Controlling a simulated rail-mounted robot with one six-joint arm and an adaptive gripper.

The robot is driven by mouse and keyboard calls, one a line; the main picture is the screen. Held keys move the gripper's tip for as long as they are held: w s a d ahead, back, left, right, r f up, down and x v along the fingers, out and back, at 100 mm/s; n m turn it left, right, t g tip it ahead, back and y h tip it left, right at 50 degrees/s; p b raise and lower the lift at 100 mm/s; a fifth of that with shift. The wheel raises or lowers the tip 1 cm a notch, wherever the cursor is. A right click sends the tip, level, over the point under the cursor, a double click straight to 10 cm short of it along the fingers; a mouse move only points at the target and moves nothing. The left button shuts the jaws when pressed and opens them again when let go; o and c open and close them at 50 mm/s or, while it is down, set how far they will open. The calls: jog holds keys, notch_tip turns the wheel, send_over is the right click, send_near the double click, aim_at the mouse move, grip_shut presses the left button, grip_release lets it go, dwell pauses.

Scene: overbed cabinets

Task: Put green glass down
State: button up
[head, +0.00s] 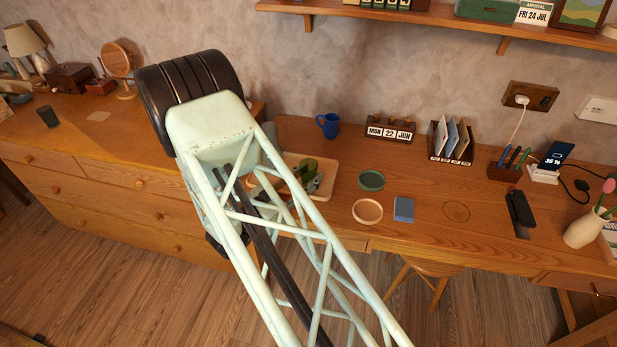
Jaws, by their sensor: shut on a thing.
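My gripper (290,184) is partly hidden behind the pale lattice of my own arm, low over the beige tray (329,178) on the desk. It appears shut on a green glass (309,167), which shows as an olive-green shape at the tray. The lattice covers part of the glass, and I cannot tell whether it touches the tray. A dark cup (48,117) stands apart on the dresser at the far left.
A blue mug (328,125), a date block (390,129) and a letter rack (451,142) stand behind. Bare desk lies around the ring mark (456,211).

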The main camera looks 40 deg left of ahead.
jog(key=shift+f, duration=0.1)
jog(key=o, duration=0.9)
jog(key=shift+r, duration=0.2)
jog(key=shift+s+a+r+p, duration=0.1)
jog(key=shift+s+p, duration=0.25)
jog(key=shift+s, duration=1.65)
jog(key=shift+s+a+r+p, duration=0.15)
jog(key=shift+s+p, duration=0.15)
jog(key=shift+s, duration=1.7)
jog(key=shift+s+a+p, duration=0.1)
jog(key=shift+s+p, duration=0.25)
jog(key=shift+s, duration=1.65)
